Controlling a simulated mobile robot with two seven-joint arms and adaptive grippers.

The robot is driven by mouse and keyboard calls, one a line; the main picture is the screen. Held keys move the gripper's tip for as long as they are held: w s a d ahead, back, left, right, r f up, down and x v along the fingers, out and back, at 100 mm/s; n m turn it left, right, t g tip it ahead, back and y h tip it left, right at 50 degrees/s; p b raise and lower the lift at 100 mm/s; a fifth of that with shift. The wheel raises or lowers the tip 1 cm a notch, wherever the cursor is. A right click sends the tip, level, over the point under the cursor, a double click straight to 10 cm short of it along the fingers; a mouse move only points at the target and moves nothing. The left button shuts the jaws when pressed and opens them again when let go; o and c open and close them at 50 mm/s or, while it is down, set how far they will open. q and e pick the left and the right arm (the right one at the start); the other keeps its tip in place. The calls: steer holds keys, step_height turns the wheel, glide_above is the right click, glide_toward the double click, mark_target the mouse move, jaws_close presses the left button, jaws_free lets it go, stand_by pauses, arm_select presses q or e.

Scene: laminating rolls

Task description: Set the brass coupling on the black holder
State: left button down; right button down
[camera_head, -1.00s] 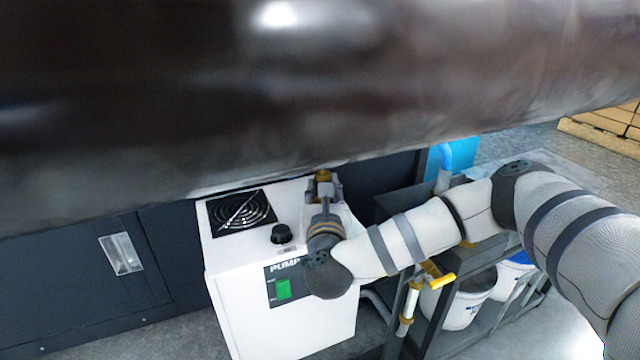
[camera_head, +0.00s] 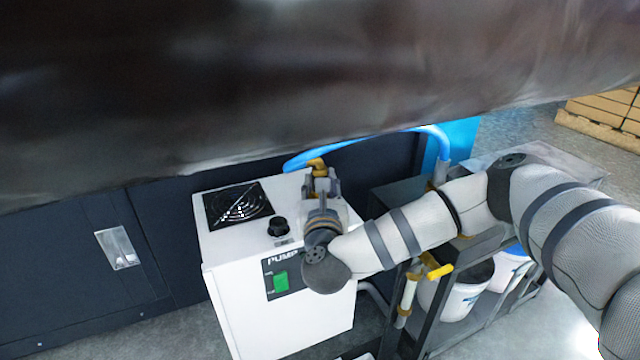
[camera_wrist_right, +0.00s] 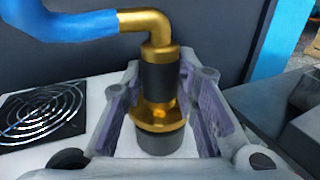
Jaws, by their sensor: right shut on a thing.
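The brass coupling (camera_wrist_right: 160,112) has a black middle band and a brass elbow joined to a blue hose (camera_wrist_right: 70,25). My right gripper (camera_wrist_right: 165,110) is shut on it, with one finger on each side. The coupling is upright. A dark grey round piece (camera_wrist_right: 160,140) shows right below its brass flange; I cannot tell whether this is part of the coupling or the black holder. In the head view the coupling's elbow (camera_head: 316,163) and my right gripper (camera_head: 321,185) are above the white pump box (camera_head: 235,270). My left gripper is not in view.
A large dark roll (camera_head: 300,80) spans the top of the head view. The pump top carries a black fan grille (camera_head: 238,204) and a black knob (camera_head: 278,227). To the right stand a dark box (camera_head: 392,195) and a cart with a white bucket (camera_head: 465,300).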

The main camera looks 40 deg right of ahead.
steer(key=shift+f+b, duration=0.45)
steer(key=shift+f, duration=0.2)
stand_by(0.3)
steer(key=c, duration=1.5)
jaws_free()
steer(key=shift+c, duration=0.2)
steer(key=p+v, duration=0.5)
steer(key=v, duration=0.6)
steer(key=shift+p, duration=0.35)
